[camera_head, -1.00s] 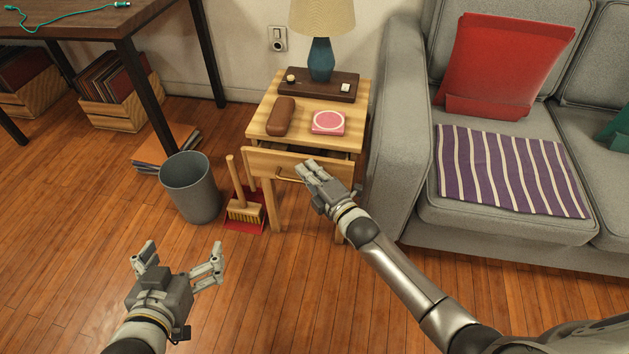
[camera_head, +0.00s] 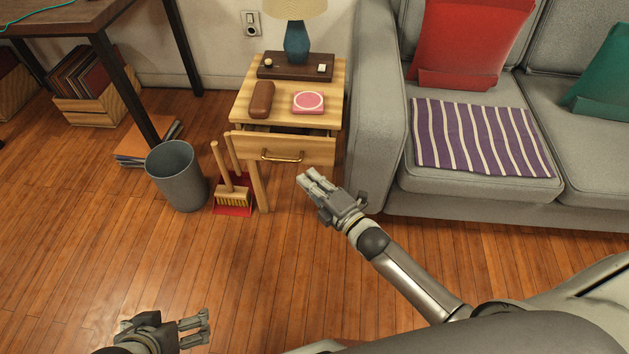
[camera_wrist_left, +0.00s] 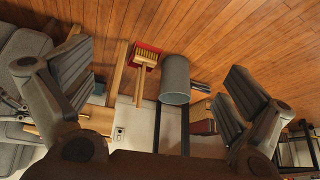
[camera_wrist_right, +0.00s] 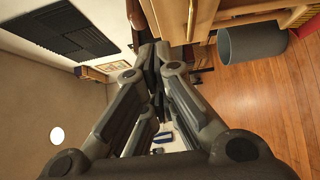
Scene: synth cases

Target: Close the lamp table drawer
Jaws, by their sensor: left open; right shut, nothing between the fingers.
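The lamp table (camera_head: 245,111) is light wood and stands against the wall beside the sofa. Its drawer (camera_head: 312,149) is partly out, with a dark gap behind the top of its front panel. A brass bar handle (camera_head: 282,157) sits on that panel. My right gripper (camera_head: 308,177) is shut and empty, just below and right of the drawer front in the head view, apart from the handle. Its shut fingers also fill the middle of the right wrist view. My left gripper (camera_head: 178,322) is open and empty low at the left, far from the table.
A grey bin (camera_head: 178,178) and a brush with red dustpan (camera_head: 233,192) stand left of the table. The grey sofa (camera_head: 375,110) is close on its right. The floor in front is clear.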

